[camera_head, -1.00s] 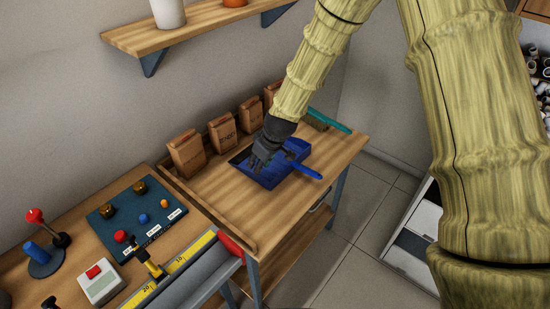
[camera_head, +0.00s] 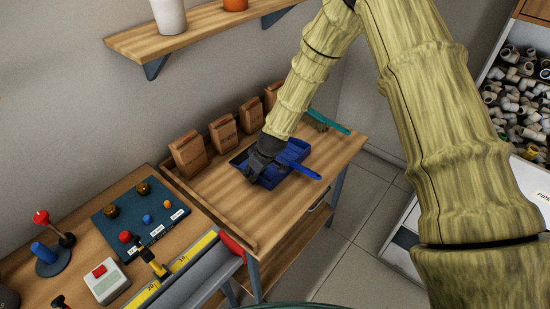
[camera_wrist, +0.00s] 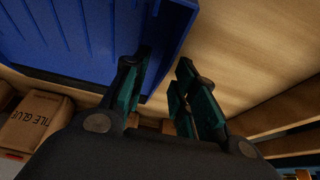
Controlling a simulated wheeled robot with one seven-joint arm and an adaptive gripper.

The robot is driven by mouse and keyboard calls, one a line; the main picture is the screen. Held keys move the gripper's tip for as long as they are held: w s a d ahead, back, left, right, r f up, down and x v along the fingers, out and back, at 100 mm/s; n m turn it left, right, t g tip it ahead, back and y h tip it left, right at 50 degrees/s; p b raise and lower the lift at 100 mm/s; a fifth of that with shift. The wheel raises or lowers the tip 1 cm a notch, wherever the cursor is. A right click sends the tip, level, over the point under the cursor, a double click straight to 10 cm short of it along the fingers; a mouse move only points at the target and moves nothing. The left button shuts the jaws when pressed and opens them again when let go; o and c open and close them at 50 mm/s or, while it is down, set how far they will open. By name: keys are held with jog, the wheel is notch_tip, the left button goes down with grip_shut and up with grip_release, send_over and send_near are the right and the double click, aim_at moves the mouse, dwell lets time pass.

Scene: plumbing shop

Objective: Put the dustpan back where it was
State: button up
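The blue dustpan (camera_head: 292,152) lies on the wooden table, its blue handle (camera_head: 306,171) pointing right toward the front edge. In the wrist view its ribbed blue pan (camera_wrist: 90,35) fills the upper left. My gripper (camera_head: 252,173) is low over the table at the pan's near left side and hides part of it. In the wrist view my gripper (camera_wrist: 166,80) has its fingers apart, with bare wood showing between them. The left finger overlaps the pan's side edge; the right finger is over the table. I cannot tell whether either touches the pan.
Several brown bags (camera_head: 188,155) stand along the table's back. A teal-handled brush (camera_head: 325,122) lies at the far right end. A wall shelf (camera_head: 190,38) hangs above. The left bench holds a blue control panel (camera_head: 140,216) and a yellow ruler (camera_head: 184,262). Table (camera_head: 215,205) in front of the bags is clear.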

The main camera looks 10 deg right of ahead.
jog(key=shift+w+a+f, duration=0.1)
jog(key=shift+f, duration=0.3)
grip_shut()
jog(key=shift+r, duration=0.2)
